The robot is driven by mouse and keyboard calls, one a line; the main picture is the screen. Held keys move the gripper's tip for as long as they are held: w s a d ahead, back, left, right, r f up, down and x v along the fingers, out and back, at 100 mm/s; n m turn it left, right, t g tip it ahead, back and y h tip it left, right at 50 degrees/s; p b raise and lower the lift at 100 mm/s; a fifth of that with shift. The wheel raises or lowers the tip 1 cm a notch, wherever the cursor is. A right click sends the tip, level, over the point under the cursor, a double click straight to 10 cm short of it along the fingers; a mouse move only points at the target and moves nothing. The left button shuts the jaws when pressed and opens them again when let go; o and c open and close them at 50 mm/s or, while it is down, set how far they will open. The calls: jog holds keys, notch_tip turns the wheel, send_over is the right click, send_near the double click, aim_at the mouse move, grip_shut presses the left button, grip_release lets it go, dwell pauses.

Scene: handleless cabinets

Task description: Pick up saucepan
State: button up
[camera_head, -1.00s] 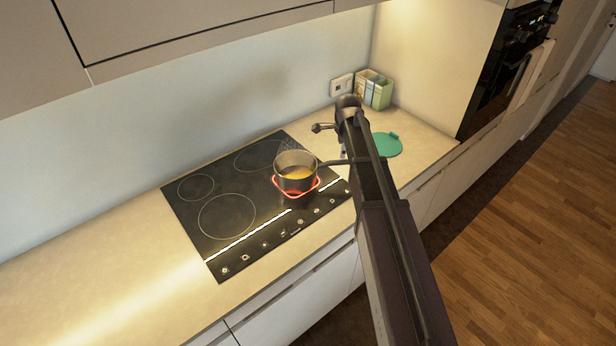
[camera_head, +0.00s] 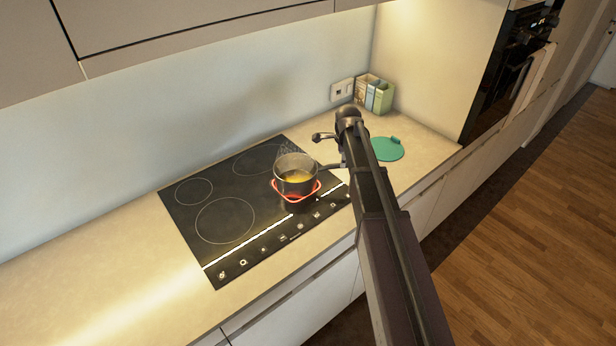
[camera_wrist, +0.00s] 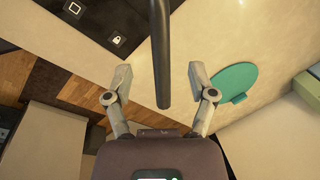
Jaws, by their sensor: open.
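The saucepan (camera_head: 296,176) is a dark pot with yellow contents. It stands upright on the glowing red front right zone of the black hob (camera_head: 225,222). Its handle points right toward my arm, which hides the handle's end in the head view. In the wrist view the dark handle (camera_wrist: 160,50) runs down from the top edge, its end between my gripper's (camera_wrist: 158,82) open fingers. A finger stands on each side with a visible gap, and neither touches it. The pot body is outside the wrist view. In the head view my gripper is mostly hidden by my arm.
A teal round board (camera_head: 387,149) lies on the counter right of my arm. Several small boxes (camera_head: 376,94) stand against the back wall by a wall socket (camera_head: 342,89). A tall oven cabinet (camera_head: 507,75) bounds the right side. The counter left of the hob is clear.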

jog(key=shift+w+d+f+b, duration=0.15)
jog(key=shift+f+b, duration=0.7)
jog(key=shift+w+d+f+b, duration=0.15)
jog(key=shift+f+b, duration=0.65)
jog(key=shift+f, duration=0.05)
jog(key=shift+w+f+b, duration=0.2)
jog(key=shift+f+b, duration=0.65)
grip_shut()
